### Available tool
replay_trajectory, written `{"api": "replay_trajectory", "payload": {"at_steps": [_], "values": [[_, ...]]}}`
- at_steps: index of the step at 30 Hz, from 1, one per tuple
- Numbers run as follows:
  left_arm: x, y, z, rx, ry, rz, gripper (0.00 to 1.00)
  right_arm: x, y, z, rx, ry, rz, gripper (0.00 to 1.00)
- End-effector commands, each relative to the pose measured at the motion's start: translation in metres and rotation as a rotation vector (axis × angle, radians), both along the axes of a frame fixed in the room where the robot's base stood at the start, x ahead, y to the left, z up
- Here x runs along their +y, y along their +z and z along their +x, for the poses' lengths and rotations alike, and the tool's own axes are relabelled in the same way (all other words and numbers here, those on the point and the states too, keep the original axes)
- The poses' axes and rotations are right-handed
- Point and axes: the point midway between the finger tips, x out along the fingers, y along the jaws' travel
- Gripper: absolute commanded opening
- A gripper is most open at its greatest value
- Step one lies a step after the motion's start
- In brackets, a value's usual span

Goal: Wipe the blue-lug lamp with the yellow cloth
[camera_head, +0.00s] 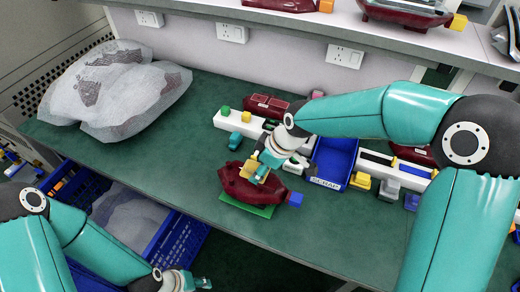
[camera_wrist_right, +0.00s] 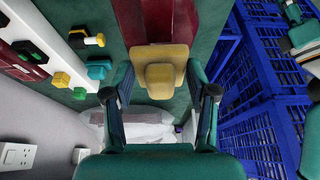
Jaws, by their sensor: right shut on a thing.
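The blue-lug lamp (camera_head: 238,186) is dark red and lies on a green mat (camera_head: 250,208) at the middle of the bench's front part. Its blue lug (camera_head: 295,199) sticks out at the right end. My right gripper (camera_head: 259,168) is over the lamp, shut on the folded yellow cloth (camera_head: 249,170). The cloth is against or just above the lamp's top; I cannot tell which. In the right wrist view the cloth (camera_wrist_right: 160,54) sits between the fingers, with the dark red lamp (camera_wrist_right: 145,20) behind it. My left gripper (camera_head: 195,282) is low at the bottom, away from the bench top.
A blue scrap bin (camera_head: 334,162) and white racks with coloured lugs (camera_head: 235,123) stand behind the lamp. Another dark red lamp (camera_head: 265,105) lies there. A wrapped bundle (camera_head: 115,88) fills the back left. Blue crates (camera_head: 178,243) stand below the front edge.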

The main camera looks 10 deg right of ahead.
Motion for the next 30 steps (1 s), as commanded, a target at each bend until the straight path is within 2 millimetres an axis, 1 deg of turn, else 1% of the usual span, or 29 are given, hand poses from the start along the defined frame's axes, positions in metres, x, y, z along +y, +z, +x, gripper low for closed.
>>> {"api": "replay_trajectory", "payload": {"at_steps": [1,16,21,30], "values": [[0.000,0.007,0.000,0.000,0.000,0.000,0.40,-0.001,0.008,-0.001,0.002,-0.001,0.000,0.25],[0.000,0.035,0.000,0.000,0.000,0.000,0.40,-0.002,0.051,0.000,0.002,-0.003,0.000,0.25],[0.000,0.037,0.000,0.000,0.000,0.000,0.40,-0.002,0.056,-0.001,0.003,-0.003,0.000,0.25],[0.000,0.036,0.000,0.000,0.000,0.000,0.40,-0.002,0.055,-0.001,0.003,-0.002,0.000,0.25]]}}
